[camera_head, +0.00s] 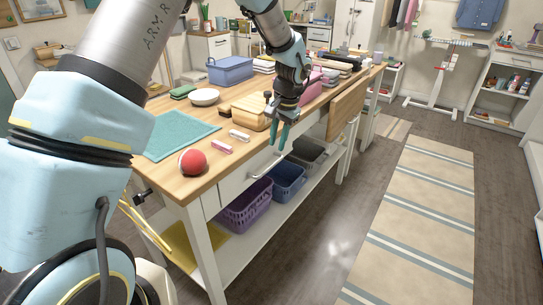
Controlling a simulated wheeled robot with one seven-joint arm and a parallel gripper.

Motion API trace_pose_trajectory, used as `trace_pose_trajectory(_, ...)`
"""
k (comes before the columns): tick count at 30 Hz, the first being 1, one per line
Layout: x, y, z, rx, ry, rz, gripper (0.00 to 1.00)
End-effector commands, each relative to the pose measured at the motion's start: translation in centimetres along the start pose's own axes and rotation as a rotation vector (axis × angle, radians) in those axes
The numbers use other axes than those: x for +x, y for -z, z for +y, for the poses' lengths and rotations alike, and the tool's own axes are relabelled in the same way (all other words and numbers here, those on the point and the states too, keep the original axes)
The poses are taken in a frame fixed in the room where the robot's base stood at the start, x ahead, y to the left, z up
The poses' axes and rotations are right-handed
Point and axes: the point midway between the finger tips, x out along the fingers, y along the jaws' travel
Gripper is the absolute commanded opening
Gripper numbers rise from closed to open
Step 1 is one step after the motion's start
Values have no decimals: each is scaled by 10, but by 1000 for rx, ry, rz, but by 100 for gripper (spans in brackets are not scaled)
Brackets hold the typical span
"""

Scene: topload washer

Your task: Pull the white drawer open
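The white drawer (238,181) is set in the long front side of the wooden-topped table, below the top's edge. Its front looks flush with the table frame. A light bar handle (263,169) runs across the drawer front. My gripper (278,140) points down in front of the table edge, above and slightly right of the handle. Its two teal fingers are apart with nothing seen between them. It looks clear of the handle, though the exact depth gap is hard to tell. Part of the drawer front is hidden behind the fingers.
Purple (245,205) and blue (288,180) baskets sit on the lower shelf. Floor before the table is clear, with a striped rug (415,215).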

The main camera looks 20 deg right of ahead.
Motion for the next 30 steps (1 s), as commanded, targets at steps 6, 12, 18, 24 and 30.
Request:
trace_pose_trajectory(6, 41, -1, -1, 0, -1, -4, 27)
trace_pose_trajectory(12, 68, -1, -1, -1, -1, -3, 27)
trace_pose_trajectory(18, 79, -1, -1, -2, -1, -1, 27)
trace_pose_trajectory(24, 80, -1, -1, -3, -1, 0, 27)
trace_pose_trajectory(30, 79, -1, -1, -2, -1, 0, 9)
